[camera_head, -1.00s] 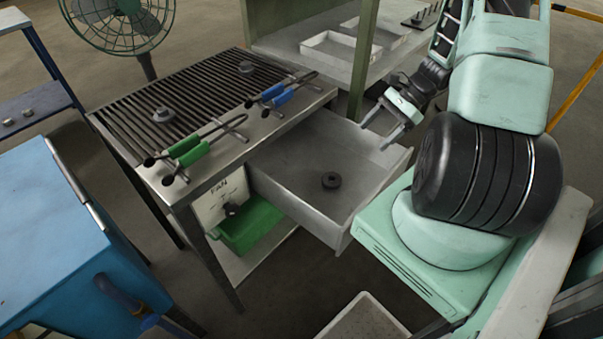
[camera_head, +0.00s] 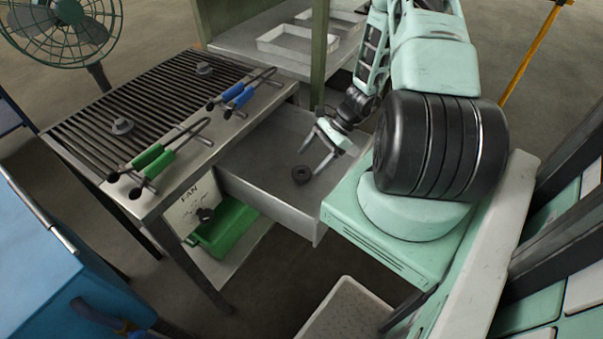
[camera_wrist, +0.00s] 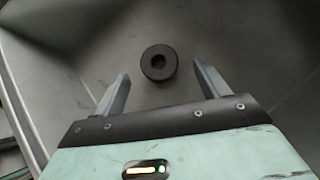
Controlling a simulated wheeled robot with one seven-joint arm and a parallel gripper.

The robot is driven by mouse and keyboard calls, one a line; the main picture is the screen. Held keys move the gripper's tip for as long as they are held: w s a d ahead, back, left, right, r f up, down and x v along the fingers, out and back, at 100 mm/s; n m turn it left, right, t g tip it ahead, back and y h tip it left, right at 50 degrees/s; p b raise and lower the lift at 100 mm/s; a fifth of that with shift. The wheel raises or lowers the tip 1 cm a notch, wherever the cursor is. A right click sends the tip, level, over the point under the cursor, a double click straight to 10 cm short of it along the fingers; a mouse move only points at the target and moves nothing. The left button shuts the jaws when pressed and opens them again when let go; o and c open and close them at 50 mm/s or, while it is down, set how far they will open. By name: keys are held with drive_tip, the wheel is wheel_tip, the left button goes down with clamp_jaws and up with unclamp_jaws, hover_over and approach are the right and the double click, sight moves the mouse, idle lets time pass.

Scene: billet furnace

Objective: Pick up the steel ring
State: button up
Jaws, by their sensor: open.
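The steel ring (camera_head: 301,174) is a small dark ring with a hole, lying flat on the floor of the open grey drawer (camera_head: 258,180). In the wrist view the ring (camera_wrist: 159,63) sits just beyond the fingertips, roughly midway between them. My gripper (camera_head: 312,158) is open and empty, over the drawer beside the ring in the head view. Its two fingers also show in the wrist view (camera_wrist: 160,80), spread wider than the ring. Nothing hides the ring.
A slatted bench (camera_head: 120,105) stands left of the drawer, with green-handled tongs (camera_head: 155,160), blue-handled tongs (camera_head: 238,95) and small metal pieces on it. A green bin (camera_head: 222,228) sits below. The drawer walls surround the ring. A blue box (camera_head: 50,265) stands at lower left.

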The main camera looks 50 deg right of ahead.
sight(305, 171)
drive_tip(key=shift+p+x, duration=0.35)
drive_tip(key=shift+x, duration=1.9)
drive_tip(key=shift+s+d+f, duration=0.1)
drive_tip(key=shift+s, duration=0.05)
drive_tip(key=c, duration=1.3)
